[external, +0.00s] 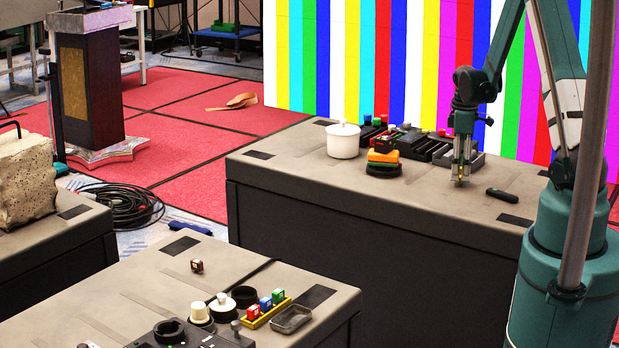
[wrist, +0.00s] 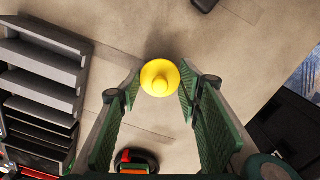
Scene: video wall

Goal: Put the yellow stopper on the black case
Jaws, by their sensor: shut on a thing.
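My gripper (wrist: 160,80) has its two green-padded fingers on either side of the yellow stopper (wrist: 158,88), which sits between the fingertips. In the external view my gripper (external: 461,180) points straight down over the far table, its tips low near the tabletop; I cannot tell whether the stopper touches it. A small black oblong object (external: 502,195) lies right of the gripper, apart from it. Its edge also shows at the top of the wrist view (wrist: 205,4). A black slotted rack (external: 428,146) stands behind left of the gripper. I cannot tell which black thing is the case.
An orange and black stacked item (external: 383,168) is left of the gripper, with a white lidded pot (external: 343,140) beyond it. The table (external: 300,185) is clear in front. A nearer table (external: 140,290) carries several small items. A striped video wall (external: 340,60) stands behind.

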